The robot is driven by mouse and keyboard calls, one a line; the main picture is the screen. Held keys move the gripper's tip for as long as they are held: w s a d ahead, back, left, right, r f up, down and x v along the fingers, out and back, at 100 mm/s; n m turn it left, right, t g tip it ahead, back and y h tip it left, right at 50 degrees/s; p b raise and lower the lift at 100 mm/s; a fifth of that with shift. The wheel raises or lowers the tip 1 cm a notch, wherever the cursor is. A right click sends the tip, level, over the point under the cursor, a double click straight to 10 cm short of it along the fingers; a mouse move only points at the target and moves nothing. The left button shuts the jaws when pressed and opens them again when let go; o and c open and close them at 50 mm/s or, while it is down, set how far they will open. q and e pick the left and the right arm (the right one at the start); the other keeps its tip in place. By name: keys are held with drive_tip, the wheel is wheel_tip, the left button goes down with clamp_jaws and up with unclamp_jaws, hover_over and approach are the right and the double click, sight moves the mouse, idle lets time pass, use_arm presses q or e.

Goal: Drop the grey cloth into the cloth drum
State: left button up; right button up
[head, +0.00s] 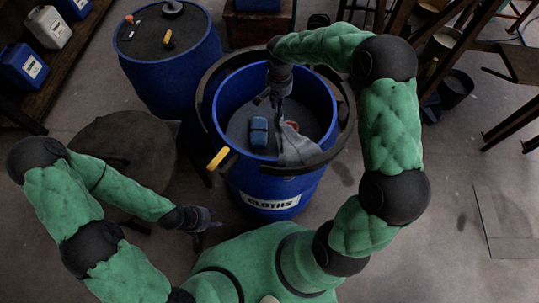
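The cloth drum (268,201) is an open blue drum labelled CLOTHS, in the middle of the head view. My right gripper (278,112) points down over its opening. The grey cloth (297,148) hangs from the fingertips, narrow at the top and wider below, and overlaps the drum's near inner wall and rim. The fingers look shut on its top, though they are small and dark here. My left gripper (208,224) is low, left of the drum and apart from it, with nothing visible in it; its finger opening is unclear.
A blue item (258,131) and a red item (292,127) show inside the drum. A yellow handle (217,159) sits at its left edge. A closed blue drum (170,62) stands behind left, a round dark stool (122,150) at left. Floor at right is mostly clear.

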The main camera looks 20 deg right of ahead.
drive_tip(key=shift+o, duration=0.2)
drive_tip(key=o, duration=1.3)
drive_tip(key=shift+c, duration=0.2)
drive_tip(key=shift+r, duration=0.1)
wheel_tip(320, 180, up, 5)
drive_tip(key=p, duration=0.4)
drive_tip(key=shift+r, duration=0.15)
